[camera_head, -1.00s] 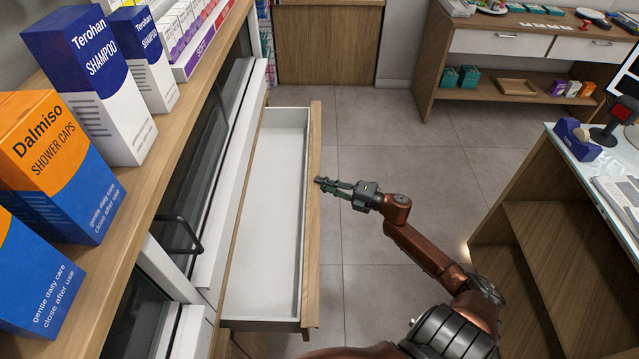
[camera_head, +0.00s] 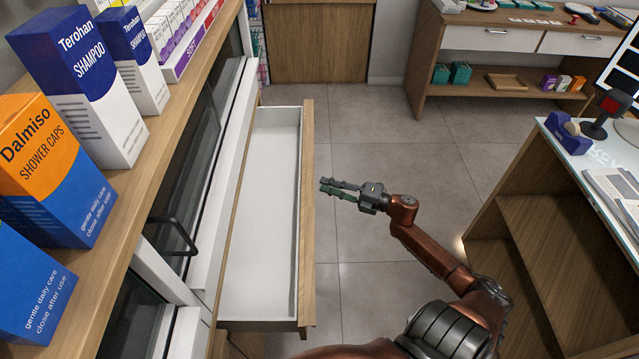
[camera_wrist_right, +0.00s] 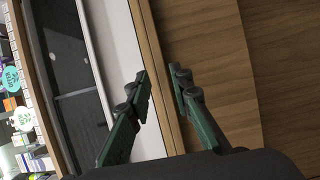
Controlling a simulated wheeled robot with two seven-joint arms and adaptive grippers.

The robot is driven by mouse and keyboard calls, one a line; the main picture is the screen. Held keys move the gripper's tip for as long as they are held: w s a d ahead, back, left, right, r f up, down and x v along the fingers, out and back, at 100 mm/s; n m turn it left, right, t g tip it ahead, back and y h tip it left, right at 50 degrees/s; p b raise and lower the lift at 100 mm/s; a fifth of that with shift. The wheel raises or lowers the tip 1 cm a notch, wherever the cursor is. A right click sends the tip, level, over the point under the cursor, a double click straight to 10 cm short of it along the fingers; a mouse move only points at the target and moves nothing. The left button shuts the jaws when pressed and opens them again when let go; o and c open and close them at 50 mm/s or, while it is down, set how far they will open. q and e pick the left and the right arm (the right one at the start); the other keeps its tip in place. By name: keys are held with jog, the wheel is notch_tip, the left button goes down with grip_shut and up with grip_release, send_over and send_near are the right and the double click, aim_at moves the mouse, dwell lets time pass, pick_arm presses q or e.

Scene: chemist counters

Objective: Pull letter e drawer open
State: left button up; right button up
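A long drawer stands pulled out from the left counter, its white inside empty and its wooden front (camera_head: 307,230) facing right. No letter shows on the part of the front I can see. My right gripper (camera_head: 322,185) is just right of the front, apart from it, with its fingers parted and nothing between them. In the right wrist view the two green fingers (camera_wrist_right: 160,78) stand apart over the drawer's top edge and brown front (camera_wrist_right: 215,70). My left gripper is not in view.
Shampoo boxes (camera_head: 85,85) and shower cap boxes (camera_head: 45,165) line the left counter. A black handle (camera_head: 178,235) sits on the unit below it. A wooden desk (camera_head: 560,250) stands at right. Grey floor (camera_head: 370,160) lies free between them.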

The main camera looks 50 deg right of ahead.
jog(key=v, duration=0.8)
dwell(0.4)
